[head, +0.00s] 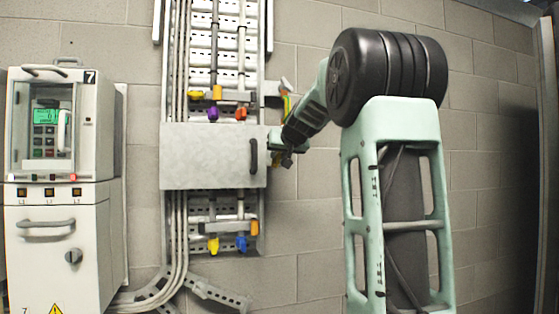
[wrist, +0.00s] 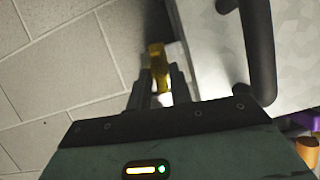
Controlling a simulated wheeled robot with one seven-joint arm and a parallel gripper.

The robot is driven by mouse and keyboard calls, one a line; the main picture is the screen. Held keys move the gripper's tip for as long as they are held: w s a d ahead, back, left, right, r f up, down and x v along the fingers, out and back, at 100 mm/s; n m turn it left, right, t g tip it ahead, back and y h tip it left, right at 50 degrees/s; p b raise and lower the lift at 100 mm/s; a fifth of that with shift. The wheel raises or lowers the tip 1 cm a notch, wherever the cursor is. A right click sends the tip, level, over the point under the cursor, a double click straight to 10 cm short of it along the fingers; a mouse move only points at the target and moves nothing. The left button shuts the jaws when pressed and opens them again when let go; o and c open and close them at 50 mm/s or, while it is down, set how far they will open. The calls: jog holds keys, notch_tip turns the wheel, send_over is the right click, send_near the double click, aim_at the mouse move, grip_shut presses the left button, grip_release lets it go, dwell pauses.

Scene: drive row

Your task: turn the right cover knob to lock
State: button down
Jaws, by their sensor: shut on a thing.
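The grey metal cover (head: 210,157) spans the cable ladder in the head view, with a black handle (head: 253,156) near its right edge. My gripper (head: 287,158) is at the cover's right edge. In the wrist view my gripper (wrist: 160,80) is shut on the yellow right cover knob (wrist: 157,58), which sits between the fingertips beside the cover's edge. The cover (wrist: 208,50) and its handle (wrist: 257,45) show there too. In the head view my gripper hides the knob, and I cannot tell the knob's lock position.
Cables with yellow, purple, orange and blue fittings run above and below the cover. A white drive cabinet (head: 60,240) marked 7 stands at the left. A block wall (head: 315,220) is behind, bare between the ladder and my arm.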

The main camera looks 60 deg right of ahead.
jog(key=m+b, duration=0.1)
jog(key=b, duration=0.1)
jog(key=m+t+y+b, duration=0.1)
jog(key=b, duration=0.2)
jog(key=shift+s+d+f, duration=0.1)
jog(key=shift+d+f, duration=0.05)
jog(key=shift+f, duration=0.25)
jog(key=shift+s+d+f+m+t+y+b, duration=0.1)
jog(key=shift+m+t+y+b, duration=0.2)
jog(key=shift+m+t+b, duration=1.1)
jog(key=shift+s+d+f+m+t+y+b, duration=0.1)
jog(key=shift+m+t+y+b, duration=0.25)
jog(key=shift+m+b, duration=1.95)
jog(key=shift+s+d+m+t+y+b, duration=0.1)
jog(key=shift+m+t+y+b, duration=0.15)
jog(key=shift+m+t+b, duration=1.15)
jog(key=shift+m+g+b, duration=0.4)
jog(key=shift+g+b, duration=0.05)
jog(key=shift+b, duration=0.5)
jog(key=c, duration=1.5)
grip_release()
jog(key=shift+o, duration=0.2)
jog(key=shift+a, duration=0.1)
jog(key=b+v, duration=0.4)
jog(key=v, duration=1.3)
jog(key=shift+s, duration=0.15)
